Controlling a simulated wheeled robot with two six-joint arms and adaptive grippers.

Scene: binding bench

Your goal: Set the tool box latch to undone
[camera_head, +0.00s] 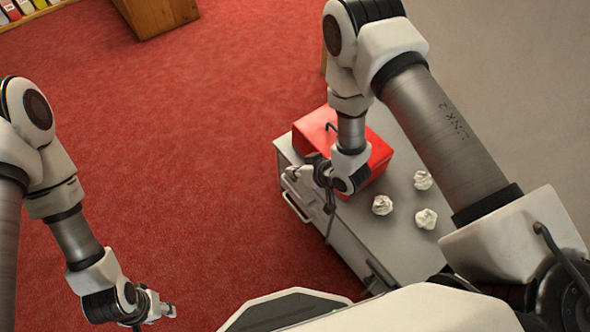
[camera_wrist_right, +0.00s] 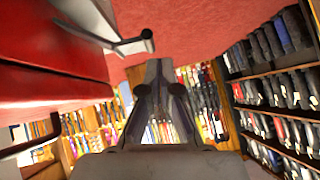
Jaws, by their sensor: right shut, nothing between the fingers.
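The red tool box (camera_head: 368,146) sits on a grey cabinet, with a dark handle (camera_head: 331,127) on its lid. My right arm hides part of the box. My right gripper (camera_head: 329,203) is at the front side of the box, shut and empty. In the right wrist view the tool box (camera_wrist_right: 50,55) is at the left, apart from the shut fingertips (camera_wrist_right: 158,64). I cannot make out the latch or its state for certain. My left gripper (camera_head: 168,309) hangs low at the left, away from the box; its finger opening is too small to tell.
The grey cabinet (camera_head: 345,240) has a bar handle (camera_head: 294,208) on its front. Three crumpled white balls, one of them nearest the box (camera_head: 423,180), lie on its top to the right. Red carpet (camera_head: 200,130) is clear at the left. Bookshelves (camera_wrist_right: 275,90) are far off.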

